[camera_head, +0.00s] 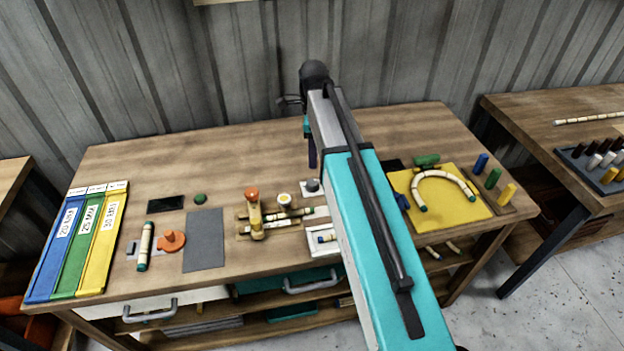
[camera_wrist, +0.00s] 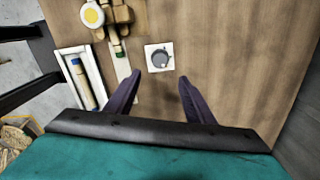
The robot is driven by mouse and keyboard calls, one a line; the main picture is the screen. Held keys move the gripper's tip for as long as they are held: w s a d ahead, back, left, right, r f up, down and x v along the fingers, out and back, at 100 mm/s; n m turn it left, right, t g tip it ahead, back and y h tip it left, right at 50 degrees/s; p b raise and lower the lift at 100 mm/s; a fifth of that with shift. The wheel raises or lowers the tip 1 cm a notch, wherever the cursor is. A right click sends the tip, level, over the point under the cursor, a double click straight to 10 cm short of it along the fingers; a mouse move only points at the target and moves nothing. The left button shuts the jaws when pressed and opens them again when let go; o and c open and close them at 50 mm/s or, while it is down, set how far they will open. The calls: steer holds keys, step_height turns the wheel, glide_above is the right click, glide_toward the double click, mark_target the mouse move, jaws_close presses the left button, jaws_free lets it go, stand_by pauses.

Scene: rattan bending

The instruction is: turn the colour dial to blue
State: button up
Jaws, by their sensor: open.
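The colour dial (camera_wrist: 160,58) is a round grey knob on a small white square plate. In the wrist view it lies just beyond my fingertips, roughly midway between them. In the head view the dial (camera_head: 312,186) sits on the bench close to my arm, which hides part of the area around it. Its pointer and colour marks are too small to read. My gripper (camera_wrist: 160,80) is open and empty, its two dark fingers spread apart on either side of the dial, not touching it. In the head view a dark finger of my gripper (camera_head: 312,155) points down above the bench.
A white tray (camera_head: 322,252) lies nearer. A yellow board (camera_head: 470,209) with a bent rattan arc is right of my arm. Bare bench lies behind the dial.

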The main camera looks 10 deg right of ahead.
mark_target(313, 182)
steer(key=shift+f+p, duration=1.85)
steer(key=shift+f, duration=4.15)
steer(key=c, duration=1.1)
steer(key=shift+o, duration=0.2)
